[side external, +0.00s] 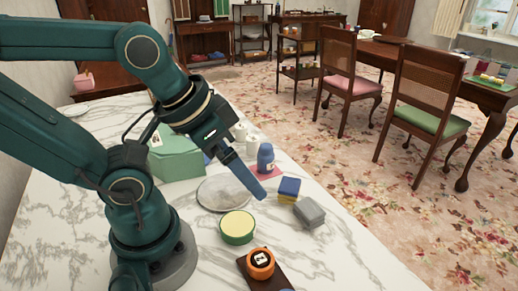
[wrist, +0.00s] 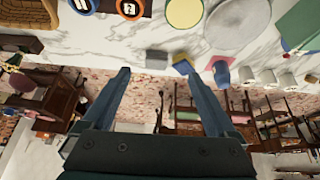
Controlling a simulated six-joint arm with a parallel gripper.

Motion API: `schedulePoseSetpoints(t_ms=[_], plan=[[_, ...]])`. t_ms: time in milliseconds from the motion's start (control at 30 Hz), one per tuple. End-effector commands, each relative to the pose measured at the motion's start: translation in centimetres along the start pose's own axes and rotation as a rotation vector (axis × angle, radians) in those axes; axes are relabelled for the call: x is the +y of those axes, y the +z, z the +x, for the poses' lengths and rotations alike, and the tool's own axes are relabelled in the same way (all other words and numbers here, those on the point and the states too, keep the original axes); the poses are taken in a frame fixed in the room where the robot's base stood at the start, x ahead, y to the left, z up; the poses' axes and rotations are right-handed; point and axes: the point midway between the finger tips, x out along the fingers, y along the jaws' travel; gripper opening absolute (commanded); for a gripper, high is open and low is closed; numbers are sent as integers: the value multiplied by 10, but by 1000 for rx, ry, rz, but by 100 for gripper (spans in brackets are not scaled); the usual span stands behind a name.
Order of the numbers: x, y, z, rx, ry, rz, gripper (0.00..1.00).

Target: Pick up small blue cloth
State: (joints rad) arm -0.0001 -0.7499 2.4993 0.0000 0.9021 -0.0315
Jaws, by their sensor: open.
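A small blue piece (side external: 289,185), which may be the cloth, lies on or is joined to a yellow block (side external: 287,198) on the marble table (side external: 330,250). The blue piece also shows in the wrist view (wrist: 179,56), near the tip of one finger. My gripper (side external: 258,192) is open and points down toward the table, left of the blue piece in the side view. In the wrist view my gripper (wrist: 158,75) has its two fingers wide apart, with nothing held between them. No flat blue cloth is clearly visible elsewhere.
A grey block (side external: 309,212) sits close to the blue piece. A blue bottle (side external: 265,158), a round clear plate (side external: 210,205), a green-rimmed yellow tub (side external: 237,228), an orange jar (side external: 260,264) and a green box (side external: 175,158) stand around. The table's right front is clear.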

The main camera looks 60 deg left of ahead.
Motion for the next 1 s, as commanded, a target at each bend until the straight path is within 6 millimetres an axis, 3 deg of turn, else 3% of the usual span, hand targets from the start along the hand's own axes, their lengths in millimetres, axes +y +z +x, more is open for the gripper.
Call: schedulePoseSetpoints(t_ms=[200,433,700,1000], plan=[[-2,-38,-8,14,-7,-176,92],[-13,-80,13,-74,-44,-376,92],[-38,-113,72,-220,-114,-594,92],[-66,-105,144,-393,-181,-719,92]])
